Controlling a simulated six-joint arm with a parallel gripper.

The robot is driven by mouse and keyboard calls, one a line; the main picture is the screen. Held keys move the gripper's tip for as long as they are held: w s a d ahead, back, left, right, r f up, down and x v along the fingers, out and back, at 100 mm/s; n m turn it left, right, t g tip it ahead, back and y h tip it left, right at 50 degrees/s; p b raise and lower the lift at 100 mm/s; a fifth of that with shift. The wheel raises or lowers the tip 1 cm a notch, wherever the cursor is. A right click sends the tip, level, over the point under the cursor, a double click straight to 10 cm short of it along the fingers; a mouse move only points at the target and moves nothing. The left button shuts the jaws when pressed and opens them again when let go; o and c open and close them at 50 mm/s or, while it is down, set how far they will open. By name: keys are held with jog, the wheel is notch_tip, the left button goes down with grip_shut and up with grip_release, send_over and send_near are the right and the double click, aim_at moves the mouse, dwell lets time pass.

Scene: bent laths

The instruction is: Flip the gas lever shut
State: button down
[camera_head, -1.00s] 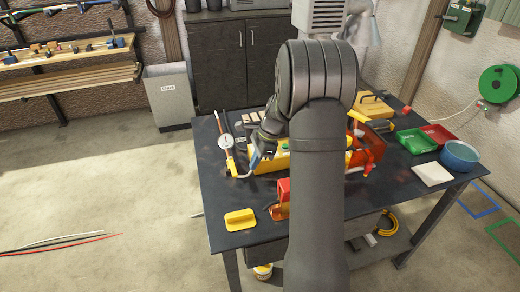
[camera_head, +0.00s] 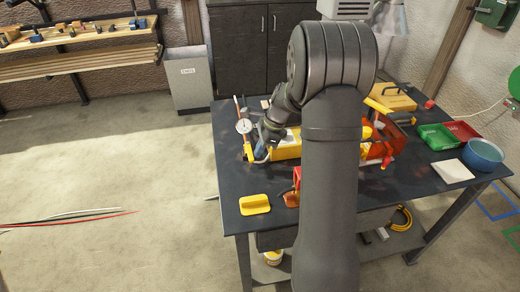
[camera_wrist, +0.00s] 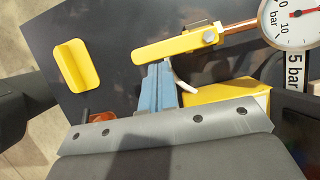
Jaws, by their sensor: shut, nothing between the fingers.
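The yellow gas lever (camera_wrist: 170,48) shows in the wrist view, pivoted on a copper-coloured pipe (camera_wrist: 243,27). It points left from its pivot, roughly in line with the pipe. In the head view the lever (camera_head: 248,153) is small, at the table's left edge below the round gauge (camera_head: 244,126). My gripper (camera_wrist: 157,72) has blue fingers, shut and empty. Their tips are right at the lever's near edge, close to its free end; I cannot tell whether they touch. In the head view my gripper (camera_head: 262,154) is just right of the lever.
A yellow handled block (camera_head: 254,204) lies on the dark table (camera_head: 236,180). A yellow box (camera_wrist: 228,95) is right of my fingers in the wrist view. The table's front left is mostly clear.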

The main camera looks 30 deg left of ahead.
aim_at(251, 157)
jog(key=shift+s+a+m, duration=0.1)
jog(key=shift+s+m, duration=0.15)
jog(key=shift+m, duration=0.15)
jog(key=shift+s+a+m+t+y, duration=0.25)
jog(key=shift+s+m+t, duration=0.2)
jog(key=shift+m, duration=0.35)
jog(key=m, duration=0.1)
jog(key=s+a+m+t, duration=0.1)
jog(key=shift+s+m+y, duration=0.2)
jog(key=shift+m+y, duration=0.05)
jog(key=shift+m, duration=0.15)
jog(key=m, duration=0.1)
jog(key=s+a+m+t, duration=0.1)
jog(key=m, duration=0.1)
jog(key=shift+s+a+m, duration=0.1)
jog(key=shift+a+m, duration=0.2)
jog(key=shift+s+a, duration=0.25)
jog(key=shift+a, duration=0.5)
jog(key=shift+s+a+m+t, duration=0.1)
jog(key=shift+a+m+t, duration=0.25)
jog(key=shift+a+m, duration=0.25)
jog(key=shift+a, duration=0.2)
jog(key=shift+w, duration=0.2)
